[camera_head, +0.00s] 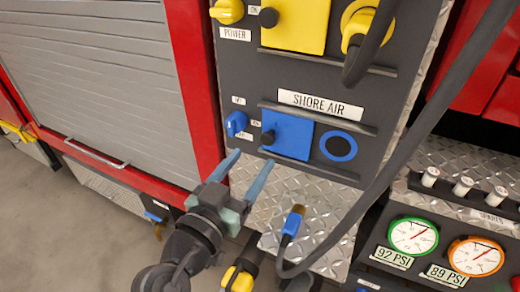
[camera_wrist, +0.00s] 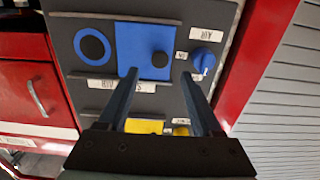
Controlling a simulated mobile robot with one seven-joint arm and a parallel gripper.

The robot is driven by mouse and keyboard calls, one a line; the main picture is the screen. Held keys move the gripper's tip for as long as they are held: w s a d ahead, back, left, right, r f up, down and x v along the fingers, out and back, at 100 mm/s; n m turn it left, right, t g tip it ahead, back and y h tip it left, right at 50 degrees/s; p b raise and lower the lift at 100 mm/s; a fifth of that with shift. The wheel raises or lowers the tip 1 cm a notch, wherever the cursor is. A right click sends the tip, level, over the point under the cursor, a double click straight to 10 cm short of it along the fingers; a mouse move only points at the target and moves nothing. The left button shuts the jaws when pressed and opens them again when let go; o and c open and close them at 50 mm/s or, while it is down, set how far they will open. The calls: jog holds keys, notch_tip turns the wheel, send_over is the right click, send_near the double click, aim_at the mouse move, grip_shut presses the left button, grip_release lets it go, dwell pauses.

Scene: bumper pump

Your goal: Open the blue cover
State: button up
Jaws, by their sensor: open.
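The blue cover (camera_head: 290,136) is a flat square plate under the SHORE AIR label, set between dark rails. Its black knob (camera_head: 267,137) is at its left side. A blue ring around a black disc (camera_head: 338,146) shows uncovered to the right of it. My gripper (camera_head: 253,158) is open and empty, fingers pointing at the panel just below the cover. In the wrist view the scene is upside down: the cover (camera_wrist: 133,50) and its knob (camera_wrist: 160,59) appear just beyond and between the fingertips (camera_wrist: 158,73). I see no contact; the exact gap is unclear.
A blue rotary switch (camera_head: 236,122) sits left of the cover. A yellow cover (camera_head: 296,22) is above. A thick dark hose (camera_head: 425,125) hangs at the right, and a blue-ended connector (camera_head: 292,222) stands below. Pressure gauges (camera_head: 413,236) are at lower right. A red post (camera_head: 197,85) borders the panel.

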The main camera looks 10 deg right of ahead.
jog(key=v, duration=0.6)
jog(key=shift+s, duration=0.15)
jog(key=shift+a, duration=0.1)
notch_tip(320, 180, up, 19)
jog(key=w+n+t+y, duration=0.3)
jog(key=t+y, duration=0.2)
jog(key=t, duration=0.1)
jog(key=s+r+n+t+y, duration=0.25)
jog(key=s+r, duration=0.25)
jog(key=r, duration=0.5)
jog(key=s+r+n+t+y, duration=0.2)
jog(key=s+r+t+y, duration=0.15)
jog(key=s+r, duration=0.45)
notch_tip(320, 180, up, 16)
jog(key=w+h+p, duration=0.1)
jog(key=w+p, duration=0.2)
jog(key=p, duration=1.3)
jog(key=shift+a+m, duration=0.25)
jog(key=shift+m, duration=0.1)
